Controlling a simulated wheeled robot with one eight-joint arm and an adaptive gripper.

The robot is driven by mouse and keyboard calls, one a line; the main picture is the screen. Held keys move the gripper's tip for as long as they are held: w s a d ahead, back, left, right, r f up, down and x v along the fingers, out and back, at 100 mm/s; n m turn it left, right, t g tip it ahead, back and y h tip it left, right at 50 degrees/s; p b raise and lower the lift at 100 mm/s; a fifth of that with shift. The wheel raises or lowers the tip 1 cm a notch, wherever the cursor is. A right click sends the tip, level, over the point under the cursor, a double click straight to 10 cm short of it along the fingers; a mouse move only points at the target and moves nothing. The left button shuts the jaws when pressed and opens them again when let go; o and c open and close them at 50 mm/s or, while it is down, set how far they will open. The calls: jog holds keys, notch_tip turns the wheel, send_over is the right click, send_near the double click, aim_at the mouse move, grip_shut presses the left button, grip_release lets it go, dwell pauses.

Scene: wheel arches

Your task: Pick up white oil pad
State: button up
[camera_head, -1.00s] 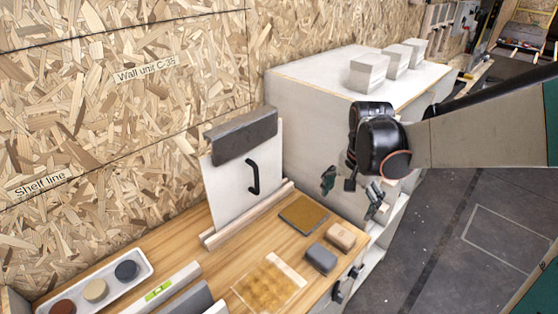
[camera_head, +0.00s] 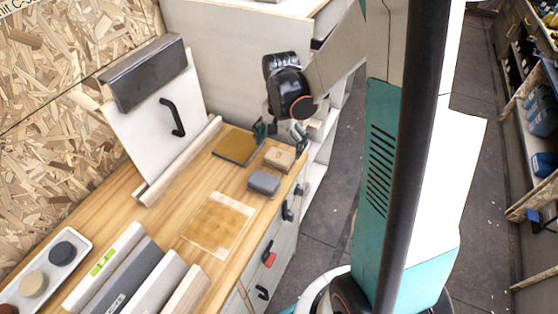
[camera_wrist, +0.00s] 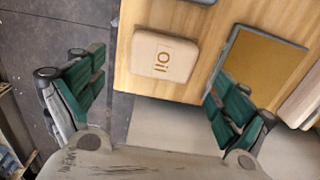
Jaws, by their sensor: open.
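The oil pad (camera_wrist: 163,56) is a pale beige rounded block marked "Oil". It lies on the wooden worktop near its edge, and it also shows in the head view (camera_head: 279,158). My gripper (camera_wrist: 158,98) is open and empty, its two green-padded fingers spread wide. In the wrist view the pad lies ahead of the gap between the fingers, apart from both. In the head view my gripper (camera_head: 279,131) is above and just behind the pad, near the worktop's far end.
A grey block (camera_head: 263,182) lies close in front of the pad. A brown sanding sheet in a grey frame (camera_head: 236,146) lies beside it. A white board with a black handle (camera_head: 155,115) stands to the left. A stained square (camera_head: 218,224) lies nearer on the worktop.

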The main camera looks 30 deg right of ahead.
aim_at(279, 155)
jog(key=f+b, duration=0.2)
jog(key=f, duration=0.3)
jog(key=shift+a, duration=0.2)
jog(key=c, duration=1.2)
jog(key=shift+c, duration=0.2)
jog(key=shift+r, duration=0.15)
notch_tip(279, 155, up, 20)
jog(key=p, duration=0.6)
jog(key=shift+o, duration=1.1)
